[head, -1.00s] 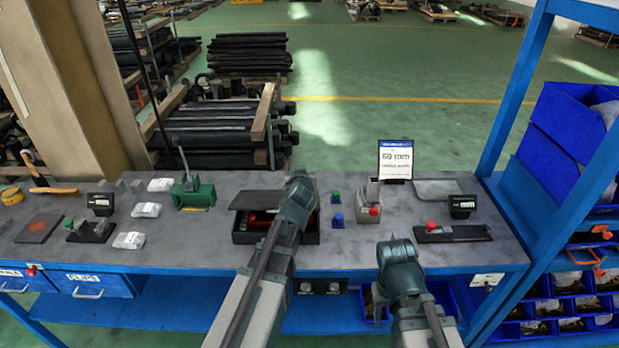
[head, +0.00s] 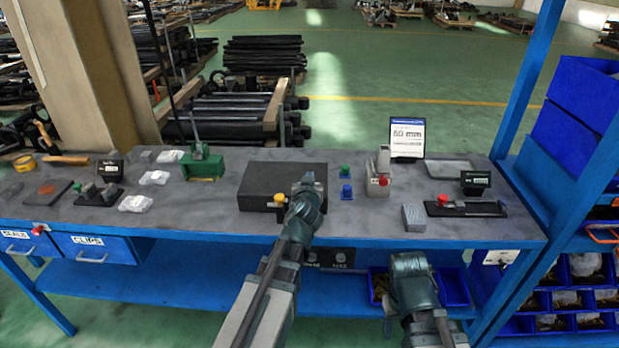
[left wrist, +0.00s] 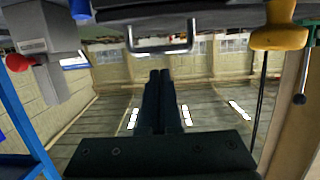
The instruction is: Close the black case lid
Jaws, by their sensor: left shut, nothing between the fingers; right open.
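The black case (head: 257,190) sits on the grey bench, and its lid (head: 285,172) lies flat over it with no gap that I can see. A yellow knob (head: 279,198) shows at its front. My left gripper (head: 308,182) is at the front right corner of the case and hides that corner. In the left wrist view the left gripper's dark fingers (left wrist: 163,85) are together with nothing between them. A metal handle (left wrist: 160,48) shows just above them. My right gripper (head: 408,263) is low, in front of the bench edge, open and apart from the case.
A green vise (head: 203,163) stands left of the case. Green and blue knobs (head: 346,190) and a grey device with a red knob (head: 380,175) stand right of it. A grey block (head: 413,217) is near the front edge. A sign (head: 406,137) stands behind.

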